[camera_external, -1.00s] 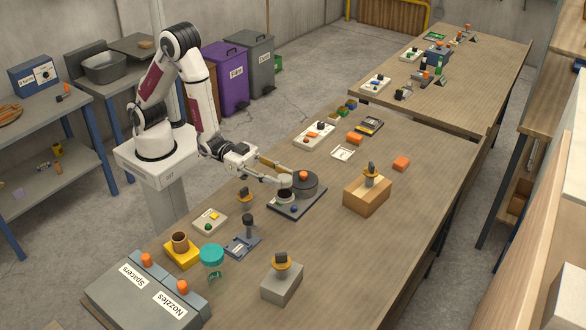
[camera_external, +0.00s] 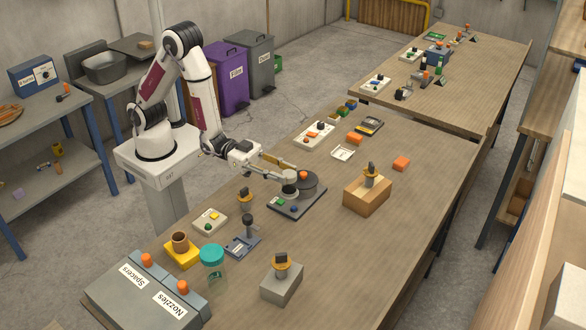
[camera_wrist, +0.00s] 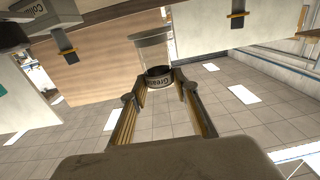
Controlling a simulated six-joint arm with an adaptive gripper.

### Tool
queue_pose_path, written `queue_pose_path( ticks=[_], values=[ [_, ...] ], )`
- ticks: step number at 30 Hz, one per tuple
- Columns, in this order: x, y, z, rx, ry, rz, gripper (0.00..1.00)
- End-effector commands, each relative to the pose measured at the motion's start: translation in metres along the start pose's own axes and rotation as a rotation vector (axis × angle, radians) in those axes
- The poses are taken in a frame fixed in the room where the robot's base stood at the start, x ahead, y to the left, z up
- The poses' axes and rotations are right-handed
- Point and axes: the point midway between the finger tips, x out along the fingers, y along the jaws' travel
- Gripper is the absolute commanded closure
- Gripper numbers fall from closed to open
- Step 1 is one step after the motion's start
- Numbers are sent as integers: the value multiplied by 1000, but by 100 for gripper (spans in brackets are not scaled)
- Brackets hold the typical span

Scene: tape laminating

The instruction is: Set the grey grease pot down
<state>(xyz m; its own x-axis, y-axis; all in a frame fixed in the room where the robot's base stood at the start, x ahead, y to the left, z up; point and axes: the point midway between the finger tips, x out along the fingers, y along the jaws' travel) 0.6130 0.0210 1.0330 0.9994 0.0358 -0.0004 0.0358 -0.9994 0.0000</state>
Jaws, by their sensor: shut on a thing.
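The grease pot (camera_wrist: 159,76), a small jar with a dark band lettered "Grease" and a pale clear-looking part, is between the fingertips of my gripper (camera_wrist: 161,92) in the wrist view. My gripper is shut on it. In the external view my gripper (camera_external: 287,176) reaches out over the near table, and the pot (camera_external: 289,190) shows at its fingertips. It appears beside a dark round unit with an orange knob (camera_external: 304,176), above or at the edge of its dark base plate (camera_external: 305,205). I cannot tell whether the pot touches anything.
A cardboard-coloured block (camera_external: 367,197) with a knobbed tool stands to the right. A teal-lidded jar (camera_external: 212,270), a yellow holder (camera_external: 183,253) and a grey block (camera_external: 281,284) stand nearer. Bare tabletop (camera_external: 315,245) lies in front of the dark base plate.

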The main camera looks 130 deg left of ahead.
Motion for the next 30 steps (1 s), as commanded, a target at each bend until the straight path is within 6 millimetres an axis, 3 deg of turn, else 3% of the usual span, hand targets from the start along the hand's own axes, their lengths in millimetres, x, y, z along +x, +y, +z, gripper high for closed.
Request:
queue_pose_path(
  ticks=[15,30],
  values=[
    [-14,-122,4,4,-8,-181,94],
    [-43,-199,8,20,-13,-198,94]
  ],
)
